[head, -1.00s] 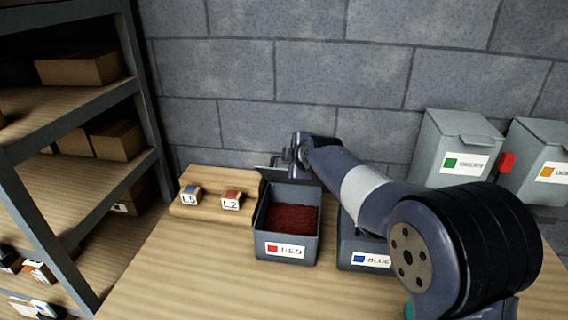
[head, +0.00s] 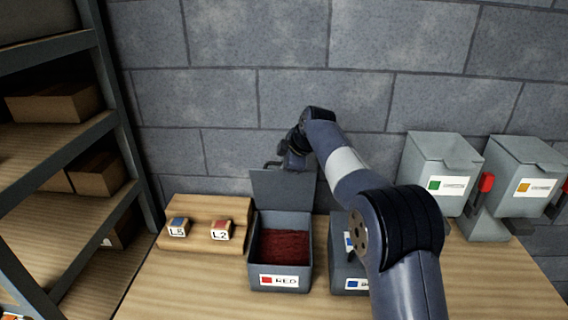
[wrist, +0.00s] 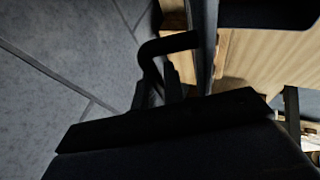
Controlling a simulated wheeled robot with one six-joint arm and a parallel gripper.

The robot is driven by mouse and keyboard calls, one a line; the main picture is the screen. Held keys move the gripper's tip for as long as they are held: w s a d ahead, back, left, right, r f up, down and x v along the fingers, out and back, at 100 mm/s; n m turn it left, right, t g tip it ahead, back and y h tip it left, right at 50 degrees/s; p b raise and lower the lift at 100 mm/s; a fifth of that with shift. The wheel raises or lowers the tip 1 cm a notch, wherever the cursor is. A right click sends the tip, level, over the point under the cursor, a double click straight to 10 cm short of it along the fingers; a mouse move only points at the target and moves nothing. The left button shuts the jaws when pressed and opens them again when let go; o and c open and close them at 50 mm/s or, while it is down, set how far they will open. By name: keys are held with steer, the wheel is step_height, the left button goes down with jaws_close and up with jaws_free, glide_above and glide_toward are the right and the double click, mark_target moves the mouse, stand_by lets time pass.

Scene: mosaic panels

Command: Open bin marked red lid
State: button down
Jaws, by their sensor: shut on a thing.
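The grey bin marked RED (head: 279,282) stands on the wooden table, its front label showing a red square. It holds dark red material (head: 284,245). Its grey lid (head: 283,192) stands roughly upright at the bin's back edge, so the bin is open at the top. My gripper (head: 284,164) is at the lid's upper edge and is shut on the lid. The fingertips are small and dark there, so the exact grip is hard to make out. In the wrist view, dark shapes fill the lower part, and a dark hooked piece (wrist: 165,48) stands against the grey wall.
The BLUE bin (head: 346,270) stands close on the right, partly behind my arm. A wooden stand (head: 205,210) with blocks L5 (head: 177,227) and L2 (head: 220,230) is at left. Green-marked (head: 440,170) and orange-marked (head: 525,180) bins stand farther right. A shelf is at far left; a block wall is behind.

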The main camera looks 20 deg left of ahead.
steer(key=shift+w+a+r, duration=0.1)
steer(key=shift+w+a, duration=0.1)
steer(key=shift+w, duration=0.4)
steer(key=shift+w+a+r, duration=0.1)
steer(key=shift+w+a, duration=0.05)
steer(key=shift+w, duration=0.5)
steer(key=c, duration=1.5)
jaws_free()
steer(key=b+v, duration=0.1)
steer(key=v, duration=0.9)
steer(key=shift+d+r+b, duration=0.15)
steer(key=shift+r+b, duration=0.2)
steer(key=shift+r, duration=0.05)
